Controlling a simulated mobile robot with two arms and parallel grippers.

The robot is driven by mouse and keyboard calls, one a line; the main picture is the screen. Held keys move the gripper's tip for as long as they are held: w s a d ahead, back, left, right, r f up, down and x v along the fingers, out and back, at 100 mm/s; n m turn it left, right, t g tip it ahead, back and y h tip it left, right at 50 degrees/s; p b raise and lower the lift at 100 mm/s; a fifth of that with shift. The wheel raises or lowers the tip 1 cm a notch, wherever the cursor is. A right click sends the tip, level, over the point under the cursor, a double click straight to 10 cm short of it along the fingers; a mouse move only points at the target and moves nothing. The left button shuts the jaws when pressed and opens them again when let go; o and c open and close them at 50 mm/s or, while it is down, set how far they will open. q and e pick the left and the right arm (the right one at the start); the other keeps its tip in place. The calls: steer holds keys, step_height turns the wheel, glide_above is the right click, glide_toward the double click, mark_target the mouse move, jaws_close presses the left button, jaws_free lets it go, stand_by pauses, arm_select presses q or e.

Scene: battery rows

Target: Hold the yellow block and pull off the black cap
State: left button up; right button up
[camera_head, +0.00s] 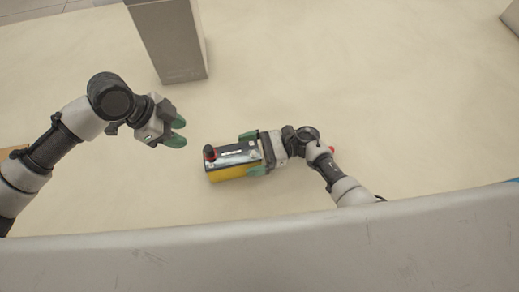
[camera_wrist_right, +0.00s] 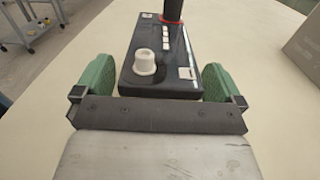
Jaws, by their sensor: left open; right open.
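The yellow block (camera_head: 230,174) lies on the pale table, with a dark top face. The black cap (camera_head: 209,150) stands up at the block's left end, with a red ring at its base; it also shows at the far end in the right wrist view (camera_wrist_right: 173,10). A bare whitish post (camera_wrist_right: 145,63) stands on the near end of the top. My right gripper (camera_head: 252,152) is open, its green fingers on either side of the block's right end; contact is unclear. My left gripper (camera_head: 177,131) is open and empty, above and left of the block, apart from the cap.
A tall grey box (camera_head: 170,40) stands behind my left gripper. Another box edge (camera_head: 513,15) shows at the top right corner. The table right of the grey box is clear.

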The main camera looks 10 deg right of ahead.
steer(key=c, duration=1.8)
steer(key=shift+c, duration=0.2)
